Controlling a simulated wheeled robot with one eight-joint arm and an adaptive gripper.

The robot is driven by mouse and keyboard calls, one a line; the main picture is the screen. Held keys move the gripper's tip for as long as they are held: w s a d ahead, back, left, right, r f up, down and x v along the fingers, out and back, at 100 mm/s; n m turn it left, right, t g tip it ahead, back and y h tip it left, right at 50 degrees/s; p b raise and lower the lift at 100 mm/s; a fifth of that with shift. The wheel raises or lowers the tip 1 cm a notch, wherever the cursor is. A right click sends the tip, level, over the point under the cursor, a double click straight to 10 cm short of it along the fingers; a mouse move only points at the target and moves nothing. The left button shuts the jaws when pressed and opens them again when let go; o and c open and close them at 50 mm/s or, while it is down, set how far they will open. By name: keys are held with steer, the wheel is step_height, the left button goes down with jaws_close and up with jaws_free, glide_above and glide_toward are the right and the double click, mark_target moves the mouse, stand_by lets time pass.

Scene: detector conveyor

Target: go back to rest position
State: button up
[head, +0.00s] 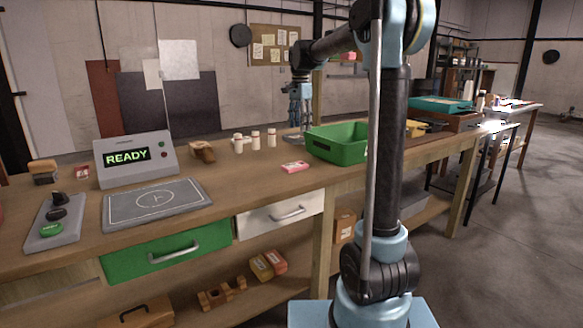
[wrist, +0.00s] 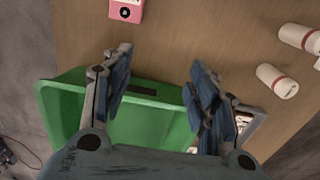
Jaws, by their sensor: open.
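My gripper (head: 297,108) hangs from my raised arm above the workbench, just left of the green bin (head: 345,149) in the head view. In the wrist view, the two blue-grey fingers of my gripper (wrist: 160,95) are spread apart with nothing between them. The green bin (wrist: 62,125) lies below and behind the fingers there. Part of the bin's inside is hidden by my gripper. A pink box (head: 295,167) lies on the bench in front of the bin, and it shows at the top of the wrist view (wrist: 126,11).
Several white bottles (head: 255,140) stand left of my gripper. A console reading READY (head: 136,160) and a grey plate (head: 157,203) sit on the left of the bench. A green drawer (head: 167,253) and a white drawer (head: 281,215) are below. Open floor (head: 510,230) is at the right.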

steer(key=s+d+f+n, duration=0.2)
steer(key=s+d, duration=0.2)
steer(key=s, duration=0.3)
steer(key=s+d+f+n+t, duration=0.1)
steer(key=s+d+f+n, duration=0.15)
steer(key=s, duration=0.45)
steer(key=s+d+f+n, duration=0.1)
steer(key=s+d+f, duration=0.1)
steer(key=s+d, duration=0.35)
steer(key=s+d+f+n, duration=0.2)
steer(key=s+f+n, duration=0.1)
steer(key=s+f, duration=0.6)
steer(key=s+d+f+n+t, duration=0.1)
steer(key=s+d+f+n, duration=0.1)
steer(key=s+f, duration=0.8)
steer(key=shift+s+n, duration=0.45)
steer(key=shift+s, duration=0.1)
